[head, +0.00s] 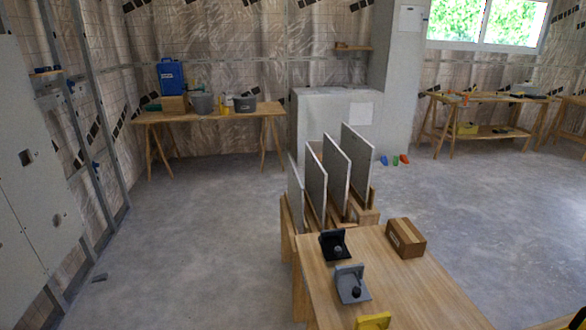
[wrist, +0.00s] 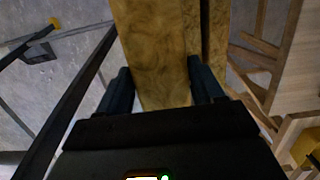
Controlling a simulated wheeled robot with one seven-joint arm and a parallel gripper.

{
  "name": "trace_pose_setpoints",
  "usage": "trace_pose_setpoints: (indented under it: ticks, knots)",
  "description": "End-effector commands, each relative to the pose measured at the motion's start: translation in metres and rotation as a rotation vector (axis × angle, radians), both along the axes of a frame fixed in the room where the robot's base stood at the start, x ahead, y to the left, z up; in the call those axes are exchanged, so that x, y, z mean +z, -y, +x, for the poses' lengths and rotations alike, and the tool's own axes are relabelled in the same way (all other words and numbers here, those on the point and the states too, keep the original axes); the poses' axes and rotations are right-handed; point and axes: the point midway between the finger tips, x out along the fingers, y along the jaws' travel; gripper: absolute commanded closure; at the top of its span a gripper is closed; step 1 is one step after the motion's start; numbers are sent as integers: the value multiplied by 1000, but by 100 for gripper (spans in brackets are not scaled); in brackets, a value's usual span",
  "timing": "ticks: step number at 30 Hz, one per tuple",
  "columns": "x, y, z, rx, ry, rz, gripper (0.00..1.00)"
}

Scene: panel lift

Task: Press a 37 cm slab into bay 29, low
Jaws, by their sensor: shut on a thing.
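My gripper (wrist: 159,68) shows in the wrist view, its two dark fingers on either side of a mottled yellow-brown slab (wrist: 153,35). It is shut on this slab, which runs up out of the top of the picture. The lower end of the slab is hidden behind the gripper body. A second narrow strip of the same colour (wrist: 217,35) lies just right of it. The gripper is not in the head view. Metal-stud bays (head: 92,130) stand along the left wall in the head view. I cannot read any bay number.
Several grey panels (head: 335,175) stand upright in a wooden rack. A trestle table (head: 225,115) stands behind. The floor (head: 190,230) before the bays is mostly clear.

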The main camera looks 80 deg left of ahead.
Motion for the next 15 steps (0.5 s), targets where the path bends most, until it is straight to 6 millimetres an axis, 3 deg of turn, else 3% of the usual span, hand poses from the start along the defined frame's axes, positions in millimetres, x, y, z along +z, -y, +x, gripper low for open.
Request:
trace_pose_setpoints:
  ticks: [14,15]
  knots:
    - [7,-2,10,-2,2,2,91]
    - [10,-3,14,-4,4,2,100]
